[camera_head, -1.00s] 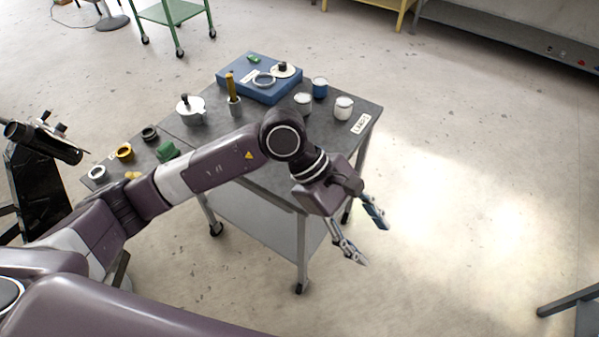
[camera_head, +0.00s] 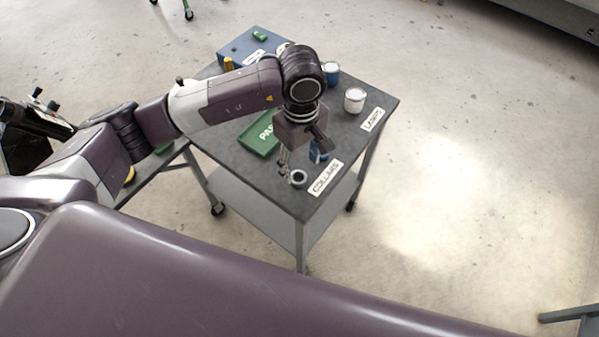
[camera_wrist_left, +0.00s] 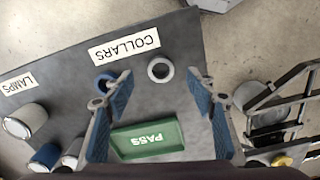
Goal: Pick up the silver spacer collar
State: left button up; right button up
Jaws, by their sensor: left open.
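The silver spacer collar (camera_wrist_left: 160,80) is a short grey ring lying flat on the grey bench top, beside the COLLARS label. In the head view the collar (camera_head: 297,184) sits just below my left gripper (camera_head: 301,164). In the left wrist view my left gripper (camera_wrist_left: 159,76) is open, with its blue-padded fingers to either side of the collar and nothing held. A second, bluish ring (camera_wrist_left: 103,78) lies to the left, partly hidden behind the left finger. My right gripper is in neither view.
A green PASS tray (camera_wrist_left: 175,148) lies near the collars. The COLLARS label (camera_head: 325,179) is near the bench edge. White jar (camera_head: 355,99), blue jar (camera_head: 332,76) and blue case (camera_head: 236,50) stand farther back. Floor right of the bench is clear.

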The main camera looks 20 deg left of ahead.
aim_at(299, 177)
pick_arm(q)
jog(key=f, duration=0.1)
jog(key=f+p, duration=0.1)
jog(key=f, duration=0.1)
jog(key=shift+a+f+p, duration=0.25)
jog(key=shift+p, duration=0.05)
jog(key=shift+w+f, duration=0.1)
jog(key=shift+f, duration=0.7)
jog(key=c, duration=1.1)
jog(key=shift+c, duration=0.7)
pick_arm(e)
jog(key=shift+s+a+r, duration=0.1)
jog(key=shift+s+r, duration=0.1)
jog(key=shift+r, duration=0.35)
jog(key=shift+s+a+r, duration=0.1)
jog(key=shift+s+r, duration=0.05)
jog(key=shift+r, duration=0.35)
pick_arm(q)
jog(key=shift+r, duration=0.15)
